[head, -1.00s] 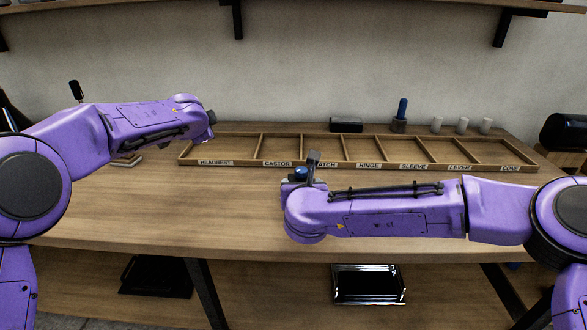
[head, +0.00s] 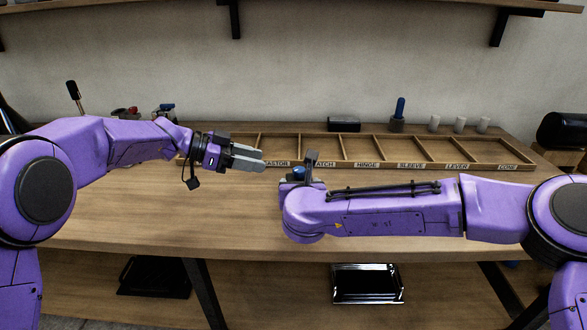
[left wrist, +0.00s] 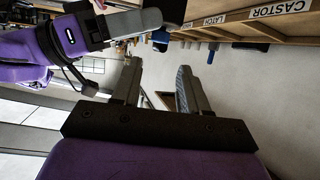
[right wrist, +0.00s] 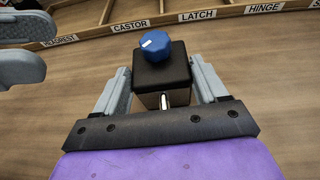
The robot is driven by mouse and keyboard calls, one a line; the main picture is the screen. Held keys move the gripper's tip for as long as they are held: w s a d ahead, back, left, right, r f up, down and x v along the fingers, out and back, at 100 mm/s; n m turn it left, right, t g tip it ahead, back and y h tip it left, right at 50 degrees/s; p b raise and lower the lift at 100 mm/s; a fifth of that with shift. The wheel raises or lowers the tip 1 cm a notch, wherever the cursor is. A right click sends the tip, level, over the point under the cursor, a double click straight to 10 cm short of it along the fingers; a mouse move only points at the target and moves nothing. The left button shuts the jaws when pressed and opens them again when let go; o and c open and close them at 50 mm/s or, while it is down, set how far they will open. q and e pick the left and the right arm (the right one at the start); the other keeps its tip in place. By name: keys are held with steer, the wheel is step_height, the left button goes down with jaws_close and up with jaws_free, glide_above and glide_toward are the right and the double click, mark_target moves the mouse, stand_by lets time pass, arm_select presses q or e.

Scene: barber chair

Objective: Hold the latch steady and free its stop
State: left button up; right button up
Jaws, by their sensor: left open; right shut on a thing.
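The latch is a black block (right wrist: 163,70) with a blue knob (right wrist: 155,44) on its face; the knob bears a white mark. My right gripper (right wrist: 162,88) is shut on the block, one finger on each side. In the head view the blue knob (head: 299,173) shows above the bench beside my right wrist, which hides much of the block. My left gripper (head: 257,160) is to the left of the latch, pointing right, apart from it. In the left wrist view its two fingers (left wrist: 158,85) are spread and empty.
A divided wooden tray (head: 390,163) with labelled compartments lies along the back of the bench (head: 150,215). Behind it stand a black box (head: 344,124), a blue-handled tool (head: 399,110) and white cups (head: 459,124). The bench front is clear at left.

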mark_target(297, 169)
arm_select(q)
steer(key=x, duration=1.1)
steer(key=shift+c, duration=0.2)
